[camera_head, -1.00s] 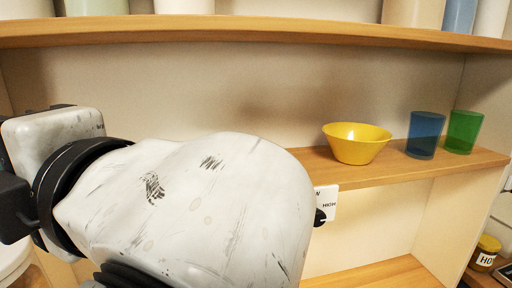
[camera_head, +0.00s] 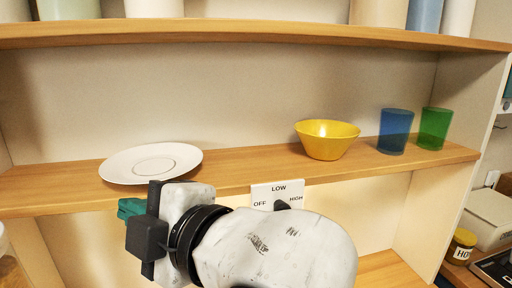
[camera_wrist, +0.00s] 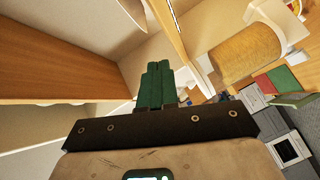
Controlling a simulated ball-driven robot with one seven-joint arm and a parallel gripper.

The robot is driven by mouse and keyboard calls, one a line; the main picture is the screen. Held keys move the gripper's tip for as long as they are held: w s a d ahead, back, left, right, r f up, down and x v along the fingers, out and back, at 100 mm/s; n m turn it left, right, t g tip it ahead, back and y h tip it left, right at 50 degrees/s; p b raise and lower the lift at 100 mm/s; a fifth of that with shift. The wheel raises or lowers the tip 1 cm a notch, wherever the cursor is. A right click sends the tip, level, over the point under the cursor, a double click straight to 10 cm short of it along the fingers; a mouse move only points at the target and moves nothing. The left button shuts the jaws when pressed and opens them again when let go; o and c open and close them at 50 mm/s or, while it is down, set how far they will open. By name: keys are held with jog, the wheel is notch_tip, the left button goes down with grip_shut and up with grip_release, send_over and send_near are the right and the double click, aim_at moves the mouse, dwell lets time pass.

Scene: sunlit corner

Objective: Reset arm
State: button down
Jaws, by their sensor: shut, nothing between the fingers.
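My gripper (camera_head: 130,207) is at the lower left of the head view, just in front of and below the edge of the middle shelf board (camera_head: 235,170). Only a bit of its green fingers shows there, past my wrist. In the wrist view the green fingers of my gripper (camera_wrist: 157,85) are together with nothing between them. My forearm fills the lower middle of the head view.
A white plate (camera_head: 150,163), a yellow bowl (camera_head: 327,140), a blue cup (camera_head: 395,131) and a green cup (camera_head: 434,128) stand on the middle shelf. A dial plate marked OFF, LOW and HIGH (camera_head: 278,193) is at its front edge. A labelled jar (camera_head: 461,246) stands lower right.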

jog(key=d+f+m+h, duration=0.3)
jog(key=d+f+m, duration=0.2)
jog(key=d+f, duration=0.3)
jog(key=w+d+f+m+h, duration=0.1)
jog(key=d+f+m+h, duration=0.2)
jog(key=d+f+m, duration=0.2)
jog(key=d+f+m+h, duration=0.3)
jog(key=d+f+m, duration=0.3)
jog(key=d+f, duration=0.5)
jog(key=shift+w+d+f, duration=0.1)
jog(key=shift+d+f, duration=0.05)
jog(key=shift+f, duration=0.95)
jog(key=shift+w+d+f, duration=0.1)
jog(key=shift+d+f, duration=0.05)
jog(key=shift+f, duration=0.9)
jog(key=s+d+f+m+g+h, duration=0.5)
jog(key=s+d+f+m, duration=0.4)
jog(key=s+d+f, duration=0.7)
jog(key=s+d+f+g+b, duration=0.1)
jog(key=s+f+g+b, duration=0.1)
jog(key=s+f, duration=0.4)
jog(key=s+g, duration=0.1)
jog(key=s, duration=0.1)
jog(key=shift+s+m, duration=0.4)
